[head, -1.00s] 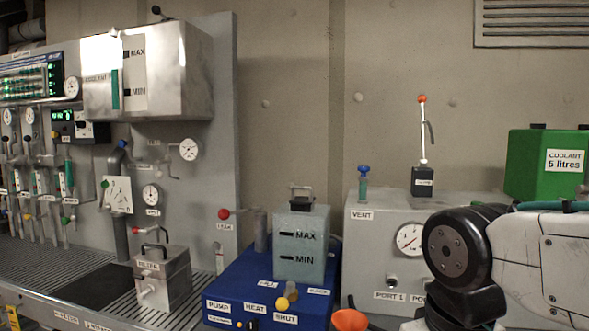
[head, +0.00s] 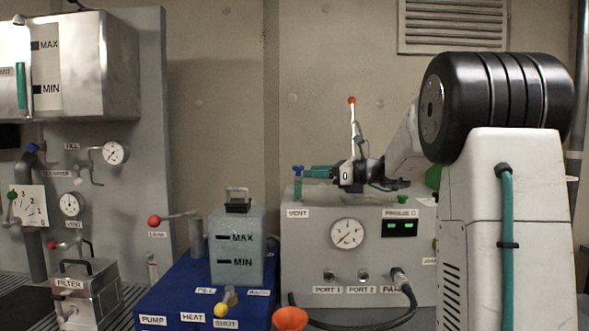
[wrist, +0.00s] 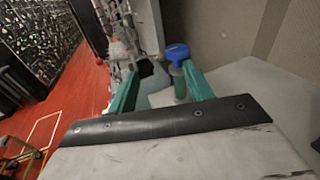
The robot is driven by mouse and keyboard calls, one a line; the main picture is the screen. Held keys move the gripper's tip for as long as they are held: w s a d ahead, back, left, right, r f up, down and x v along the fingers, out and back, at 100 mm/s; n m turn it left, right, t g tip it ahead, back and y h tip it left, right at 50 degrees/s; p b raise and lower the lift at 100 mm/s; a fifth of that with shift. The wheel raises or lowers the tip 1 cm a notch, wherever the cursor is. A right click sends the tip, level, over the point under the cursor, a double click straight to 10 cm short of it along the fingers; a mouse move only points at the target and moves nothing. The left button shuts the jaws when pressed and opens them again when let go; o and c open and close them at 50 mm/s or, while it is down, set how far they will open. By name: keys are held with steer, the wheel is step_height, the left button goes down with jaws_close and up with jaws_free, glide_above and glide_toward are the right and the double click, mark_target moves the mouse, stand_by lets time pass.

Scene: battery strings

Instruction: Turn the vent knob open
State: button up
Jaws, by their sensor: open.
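The vent knob (head: 297,170) has a blue top on a teal stem and stands upright on the grey box, above the VENT label (head: 297,213). My gripper (head: 308,171) reaches in from the right, its teal fingers pointing left at about knob height, with the tips close to the knob. In the wrist view the blue knob (wrist: 177,52) shows near the tip of the right finger, its stem just inside that finger. My gripper (wrist: 160,72) is open there, with nothing held. I cannot tell whether a finger touches the knob.
The grey box (head: 310,257) carries a gauge (head: 347,233), a green display (head: 400,229) and a hose (head: 399,280). A lever with an orange tip (head: 352,101) stands behind my gripper. A blue unit with a translucent tank (head: 237,250) is at left.

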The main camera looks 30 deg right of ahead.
mark_target(298, 168)
steer(key=shift+w+d+r+m+t, duration=0.1)
steer(key=shift+w+d+m+t, duration=0.1)
steer(key=shift+d, duration=0.3)
steer(key=shift+w+d+r+m+t, duration=0.1)
steer(key=shift+d+m+t, duration=0.1)
steer(key=shift+d, duration=0.3)
steer(key=x, duration=0.7)
steer(key=shift+w, duration=0.35)
steer(key=shift+d, duration=0.1)
steer(key=c, duration=0.9)
